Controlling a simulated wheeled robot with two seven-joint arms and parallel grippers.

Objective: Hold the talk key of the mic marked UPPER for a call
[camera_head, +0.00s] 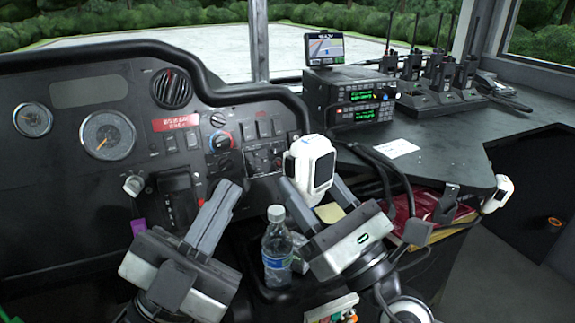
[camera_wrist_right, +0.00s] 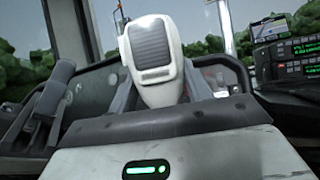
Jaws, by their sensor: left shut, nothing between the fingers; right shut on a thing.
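A white hand mic with a dark grille (camera_head: 311,165) is held up in front of the dashboard by my right gripper (camera_head: 318,193), whose fingers are shut on its lower part. In the right wrist view the mic (camera_wrist_right: 152,55) stands upright between the fingers, its grey ribbed face showing. No UPPER marking is readable on it, and I cannot make out its talk key. A second white mic (camera_head: 497,194) hangs at the right edge of the counter. My left gripper (camera_head: 228,186) is shut and empty, to the left of the held mic and apart from it.
Two stacked radios (camera_head: 352,108) with green displays stand on the dark counter (camera_head: 450,145), with several handheld radios in chargers (camera_head: 435,85) behind. A water bottle (camera_head: 277,250) stands between my grippers. Black cables (camera_head: 385,175) hang from the counter's front. The dashboard (camera_head: 75,185) is close behind my left gripper.

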